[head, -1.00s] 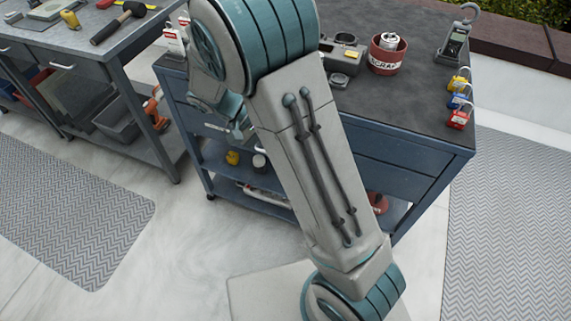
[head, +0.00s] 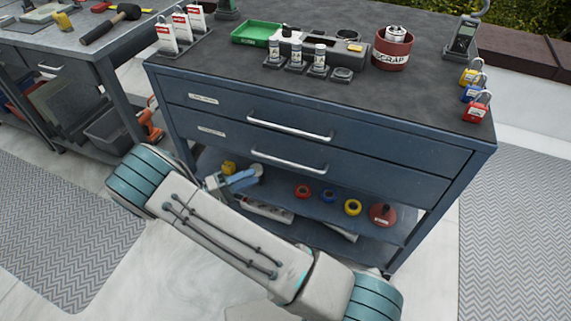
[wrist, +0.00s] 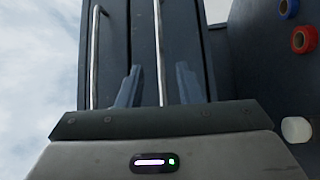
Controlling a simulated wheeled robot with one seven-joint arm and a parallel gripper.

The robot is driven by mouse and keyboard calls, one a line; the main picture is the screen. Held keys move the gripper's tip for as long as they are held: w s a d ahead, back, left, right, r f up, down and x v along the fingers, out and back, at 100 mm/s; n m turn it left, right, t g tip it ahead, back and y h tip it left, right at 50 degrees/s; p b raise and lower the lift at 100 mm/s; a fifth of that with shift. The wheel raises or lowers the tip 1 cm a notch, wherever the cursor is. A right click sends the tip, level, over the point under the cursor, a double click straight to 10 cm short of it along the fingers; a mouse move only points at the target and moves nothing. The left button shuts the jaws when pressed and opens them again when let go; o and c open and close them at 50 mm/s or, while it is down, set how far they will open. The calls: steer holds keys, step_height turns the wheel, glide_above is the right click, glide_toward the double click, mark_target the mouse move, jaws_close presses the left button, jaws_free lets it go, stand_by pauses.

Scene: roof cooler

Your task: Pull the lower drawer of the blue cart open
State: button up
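The blue cart (head: 330,100) has two drawers, both shut. The lower drawer (head: 380,178) carries a silver bar handle (head: 288,162) across its front. In the wrist view the cart front is turned on its side, and the lower handle (wrist: 158,50) stands upright in the picture. My gripper (head: 245,180) is below and left of that handle in the head view. In the wrist view its two blue fingers (wrist: 158,86) are spread and empty, one on each side of the lower handle in the picture. I see no contact with the handle; the exact gap cannot be told.
The upper drawer's handle (head: 290,127) is just above. The open shelf below holds tape rolls (head: 328,196) and a red round item (head: 382,214). On the cart top are a green tray (head: 257,33), a red scrap bin (head: 393,50) and padlocks (head: 476,105). A workbench (head: 60,40) stands left.

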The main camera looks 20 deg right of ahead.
mark_target(286, 162)
steer(key=x, duration=1.2)
steer(key=shift+d, duration=0.1)
jaws_close()
